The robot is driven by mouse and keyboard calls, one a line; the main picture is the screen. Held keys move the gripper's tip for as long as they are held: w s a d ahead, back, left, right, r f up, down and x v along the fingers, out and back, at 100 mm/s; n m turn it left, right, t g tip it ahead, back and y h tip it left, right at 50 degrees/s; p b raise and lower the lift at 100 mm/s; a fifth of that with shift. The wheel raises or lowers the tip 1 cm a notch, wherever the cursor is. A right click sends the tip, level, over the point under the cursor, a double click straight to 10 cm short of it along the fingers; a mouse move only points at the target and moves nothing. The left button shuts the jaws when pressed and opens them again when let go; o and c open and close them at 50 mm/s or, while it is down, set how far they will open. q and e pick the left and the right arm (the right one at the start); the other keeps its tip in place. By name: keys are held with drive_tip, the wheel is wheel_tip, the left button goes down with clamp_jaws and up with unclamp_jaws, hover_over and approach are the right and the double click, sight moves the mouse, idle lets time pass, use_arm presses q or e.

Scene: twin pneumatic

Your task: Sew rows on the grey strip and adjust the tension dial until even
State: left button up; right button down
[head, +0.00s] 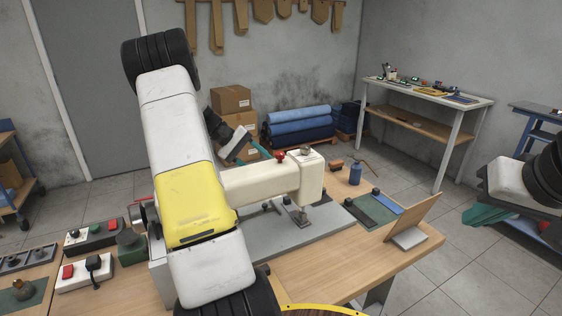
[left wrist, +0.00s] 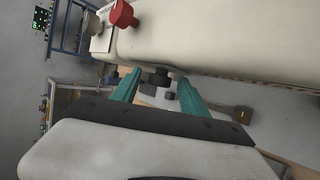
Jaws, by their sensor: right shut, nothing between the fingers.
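The cream sewing machine (head: 268,184) stands on the wooden table, with a red knob (head: 279,155) on top. My left gripper (head: 240,150) is on the machine's far side, partly hidden by the machine. In the left wrist view its teal fingers (left wrist: 158,88) are apart, with a dark round knob (left wrist: 160,78) showing between them near the machine. I cannot tell whether they touch it, or whether it is the tension dial. My right gripper (head: 488,216) is shut and empty, off the table's right side. I cannot make out the grey strip clearly.
A dark green mat (head: 370,211), a blue bottle (head: 355,174) and a tilted brown board (head: 413,216) are on the table's right part. Switch boxes (head: 85,272) with red buttons stand at the left. My left arm hides much of the machine's left end.

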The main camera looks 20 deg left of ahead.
use_arm(q)
drive_tip(key=v, duration=0.7)
drive_tip(key=shift+a+r, duration=0.25)
drive_tip(key=shift+s, duration=0.1)
drive_tip(key=shift+m+g+y, duration=0.3)
drive_tip(key=shift+m+y, duration=0.5)
drive_tip(key=shift+y, duration=0.1)
drive_tip(key=d+r, duration=0.1)
drive_tip(key=d, duration=0.1)
drive_tip(key=d+r, duration=0.2)
drive_tip(key=d, duration=0.1)
drive_tip(key=d+r, duration=0.2)
drive_tip(key=d, duration=0.1)
drive_tip(key=shift+s+r, duration=0.1)
drive_tip(key=shift+s, duration=0.25)
drive_tip(key=s+d+r+m+y, duration=0.2)
drive_tip(key=s+d+r+y, duration=0.15)
drive_tip(key=s+d, duration=0.4)
drive_tip(key=s+d+m+t+y, duration=0.1)
drive_tip(key=s+d+m+t, duration=0.2)
drive_tip(key=s+d, duration=0.9)
drive_tip(key=shift+s+r+m+t+y, duration=0.35)
drive_tip(key=shift+s+m, duration=0.65)
drive_tip(key=shift+s, duration=0.25)
